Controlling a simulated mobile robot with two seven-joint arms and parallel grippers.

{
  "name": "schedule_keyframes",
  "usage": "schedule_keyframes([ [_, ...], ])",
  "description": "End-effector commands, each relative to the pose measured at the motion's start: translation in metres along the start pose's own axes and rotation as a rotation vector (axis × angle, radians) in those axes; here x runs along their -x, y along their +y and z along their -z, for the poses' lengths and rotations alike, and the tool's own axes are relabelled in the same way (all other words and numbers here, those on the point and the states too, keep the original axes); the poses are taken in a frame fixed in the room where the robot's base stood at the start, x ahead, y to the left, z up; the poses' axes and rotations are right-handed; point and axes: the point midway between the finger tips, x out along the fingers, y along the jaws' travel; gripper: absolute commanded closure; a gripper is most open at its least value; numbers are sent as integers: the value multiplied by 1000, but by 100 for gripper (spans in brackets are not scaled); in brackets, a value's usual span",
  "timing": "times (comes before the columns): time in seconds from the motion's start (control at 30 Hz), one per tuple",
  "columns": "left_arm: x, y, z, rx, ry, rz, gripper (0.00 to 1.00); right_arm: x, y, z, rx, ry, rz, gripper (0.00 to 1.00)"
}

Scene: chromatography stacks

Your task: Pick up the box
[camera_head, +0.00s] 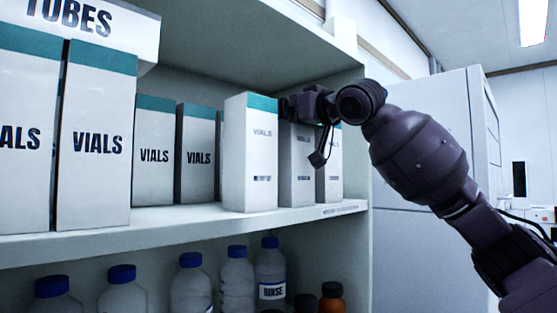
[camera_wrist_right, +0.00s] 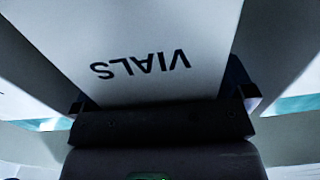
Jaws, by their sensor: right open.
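White VIALS boxes with teal top bands stand in a row on the shelf. One box (camera_head: 250,160) stands forward of the row. My right gripper (camera_head: 287,106) is in front of the upper part of the box (camera_head: 297,165) just right of it and hides part of that box. In the right wrist view a box face (camera_wrist_right: 150,35) with an upside-down VIALS label lies between the open fingers of my right gripper (camera_wrist_right: 163,100). Whether the fingers touch it I cannot tell. My left gripper is out of view.
A third box (camera_head: 328,165) stands at the shelf's right end, close beside the gripper. More boxes (camera_head: 154,150) stand to the left. The shelf's side panel and a white cabinet (camera_head: 420,230) are at the right.

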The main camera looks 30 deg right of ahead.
Motion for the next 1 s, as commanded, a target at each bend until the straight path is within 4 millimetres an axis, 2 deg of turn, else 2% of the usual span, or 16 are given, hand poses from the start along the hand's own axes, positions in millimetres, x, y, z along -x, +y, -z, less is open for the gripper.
schedule_keyframes([
  [0.1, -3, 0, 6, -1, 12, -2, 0, 1, 0, 0, 0, 0, -1, 0],
  [0.27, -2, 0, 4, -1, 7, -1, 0, 1, 0, 0, 0, 0, -1, 0],
  [0.37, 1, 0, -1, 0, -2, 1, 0, 1, 0, 0, 0, 0, -1, 12],
  [0.73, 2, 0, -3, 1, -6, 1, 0, 1, 0, 0, 0, -1, 0, 68],
  [1.0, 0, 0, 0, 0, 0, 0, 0, 1, 0, 2, 0, 0, -1, 68],
])
